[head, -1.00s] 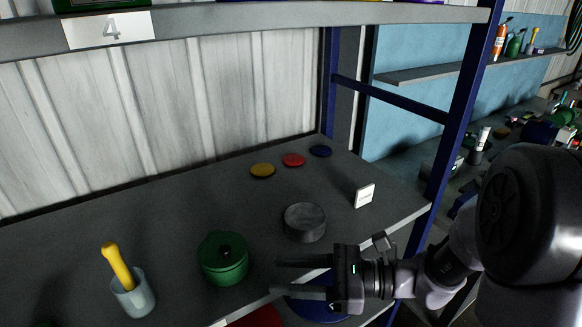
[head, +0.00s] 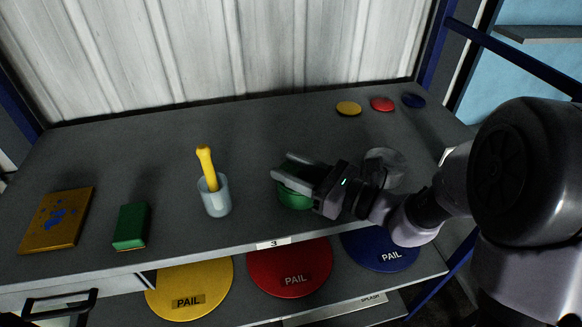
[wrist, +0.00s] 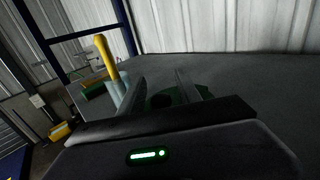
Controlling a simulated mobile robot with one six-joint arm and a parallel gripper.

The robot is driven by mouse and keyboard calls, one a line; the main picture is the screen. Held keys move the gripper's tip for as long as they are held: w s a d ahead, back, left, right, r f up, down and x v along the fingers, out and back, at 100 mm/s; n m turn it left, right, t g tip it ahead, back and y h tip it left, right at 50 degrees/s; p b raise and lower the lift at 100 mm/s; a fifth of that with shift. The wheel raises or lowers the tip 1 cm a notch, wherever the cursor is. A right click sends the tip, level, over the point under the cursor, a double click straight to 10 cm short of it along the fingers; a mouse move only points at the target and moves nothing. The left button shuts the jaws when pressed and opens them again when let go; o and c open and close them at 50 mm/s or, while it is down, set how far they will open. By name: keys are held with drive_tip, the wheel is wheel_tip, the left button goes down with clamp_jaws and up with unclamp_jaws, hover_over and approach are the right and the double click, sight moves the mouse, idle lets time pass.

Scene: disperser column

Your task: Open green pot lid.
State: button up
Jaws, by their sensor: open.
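The green pot (head: 294,196) stands on the grey shelf, left of a grey round tin. My gripper (head: 285,170) is over the pot, with its fingers open and pointing left. It hides most of the pot and its lid in the head view. In the wrist view the green lid (wrist: 203,91) shows between and beyond the open fingers (wrist: 160,88), with a dark knob between them. I cannot tell whether the fingers touch the knob.
A glass cup (head: 214,200) with a yellow-handled pestle (head: 206,162) stands left of the pot. A green box (head: 131,225) and yellow board (head: 57,219) lie farther left. The grey tin (head: 384,165) is close on the right. Coloured pail lids (head: 290,262) sit below.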

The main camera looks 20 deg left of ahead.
clamp_jaws()
idle(1.5)
